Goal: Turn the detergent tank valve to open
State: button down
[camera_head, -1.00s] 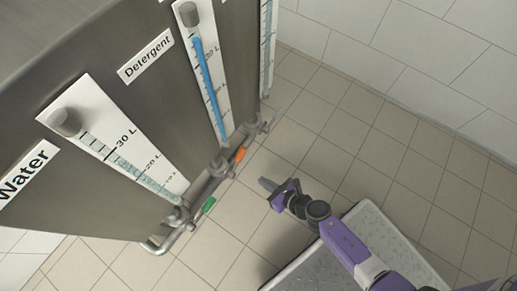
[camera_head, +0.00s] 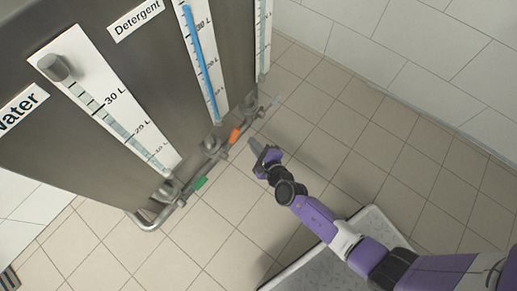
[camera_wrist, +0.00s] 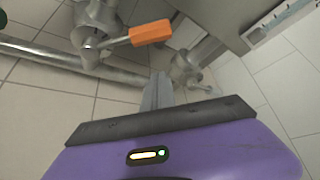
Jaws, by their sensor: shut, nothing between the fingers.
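The tank (camera_head: 95,120) is a grey metal body with a "Detergent" label (camera_head: 137,20) beside a gauge with a blue column (camera_head: 203,62). Below that gauge, a valve with an orange handle (camera_head: 235,135) sits on the pipework. In the wrist view the orange handle (camera_wrist: 150,32) sticks out to the right from its grey valve body (camera_wrist: 88,38). My gripper (camera_head: 254,146) is shut and empty, just right of and slightly below the orange handle in the head view. In the wrist view its fingertips (camera_wrist: 157,92) are below the handle, with a visible gap.
A green-handled valve (camera_head: 200,182) is on the pipe (camera_head: 150,220) under the "Water" gauge (camera_head: 110,100). Another grey fitting (camera_wrist: 185,68) stands right of the orange handle in the wrist view. Tiled floor (camera_head: 330,150) and a white wall (camera_head: 420,60) lie to the right.

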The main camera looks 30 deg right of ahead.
aim_at(230, 143)
jog(key=w, duration=0.1)
jog(key=w+a+r+p, duration=0.1)
jog(key=w+a+p, duration=0.1)
jog(key=shift+w+a+r, duration=0.1)
jog(key=shift+a+r, duration=0.15)
jog(key=shift+r, duration=0.05)
jog(key=shift+a, duration=0.1)
dwell(0.5)
